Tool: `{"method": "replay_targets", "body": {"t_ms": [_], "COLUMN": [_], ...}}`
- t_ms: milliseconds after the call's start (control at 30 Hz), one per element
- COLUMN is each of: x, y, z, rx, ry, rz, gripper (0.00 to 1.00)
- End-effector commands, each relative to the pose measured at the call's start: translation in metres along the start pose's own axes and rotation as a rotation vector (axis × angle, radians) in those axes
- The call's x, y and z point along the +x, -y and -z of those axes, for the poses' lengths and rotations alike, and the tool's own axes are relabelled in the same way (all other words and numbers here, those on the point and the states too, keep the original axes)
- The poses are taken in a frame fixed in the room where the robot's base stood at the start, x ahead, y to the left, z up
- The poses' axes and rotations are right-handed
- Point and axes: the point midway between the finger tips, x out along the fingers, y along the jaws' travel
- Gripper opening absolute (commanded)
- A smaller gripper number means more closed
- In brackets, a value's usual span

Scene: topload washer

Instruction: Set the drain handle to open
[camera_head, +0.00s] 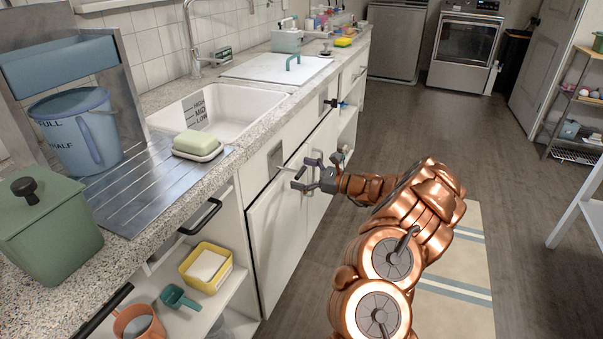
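The white sink basin (232,108) is set into the speckled counter, with HIGH, MID and LOW marks on its inner wall. A small grey plate (275,160) sits on the cabinet front below the sink. A thin light bar seems to run from it towards my gripper; I cannot tell for sure that this is the drain handle or how it is set. My gripper (303,172) is in front of the cabinet doors at this height, pointing left. Its grey fingers look spread apart around or beside the bar's end. Contact cannot be made out.
A second plate with a black knob (330,102) is farther along the front. A black drawer handle (201,216) and an open shelf with a yellow tub (206,267) lie nearer. The dark floor (430,120) behind my arm is clear; a striped rug (465,270) lies right.

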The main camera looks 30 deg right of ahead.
Motion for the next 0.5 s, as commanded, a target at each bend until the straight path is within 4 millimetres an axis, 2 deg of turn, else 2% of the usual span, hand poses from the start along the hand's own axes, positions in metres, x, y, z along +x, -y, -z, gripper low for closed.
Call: {"method": "replay_targets", "body": {"t_ms": [300, 500], "x": [-0.002, -0.023], "y": [0.001, 0.002], "z": [0.0, 0.0], "rx": [0.0, 0.0], "ry": [0.0, 0.0], "rz": [0.001, 0.005], "gripper": [1.0, 1.0]}}
